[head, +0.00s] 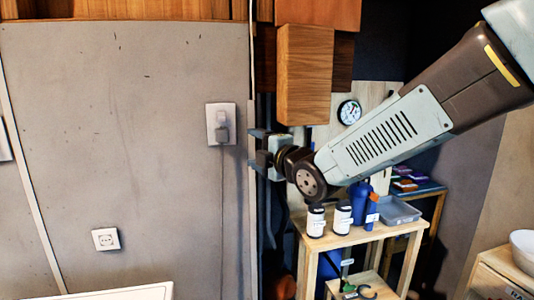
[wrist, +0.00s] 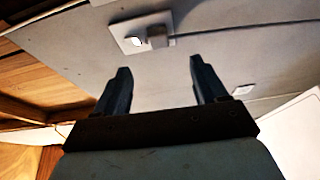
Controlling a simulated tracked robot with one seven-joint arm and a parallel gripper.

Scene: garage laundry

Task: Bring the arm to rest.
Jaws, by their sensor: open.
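My arm reaches in from the upper right of the head view, and my gripper (head: 256,147) is at its end, in front of the edge of the grey wall panel. In the wrist view my gripper (wrist: 159,85) shows two dark fingers standing well apart. The space between them is empty, and the grey wall shows through it. The gripper is open and holds nothing. It appears close to a wall socket with a plug (head: 221,125), which also shows in the wrist view (wrist: 145,36); I cannot tell the exact gap.
A wooden shelf stand (head: 355,238) with white-labelled bottles (head: 342,217), a blue bottle (head: 359,200) and a grey tray (head: 396,211) stands below my arm. A wooden cabinet (head: 304,75) hangs above the gripper. A white bowl (head: 524,249) is at far right. A second socket (head: 106,239) is low on the wall.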

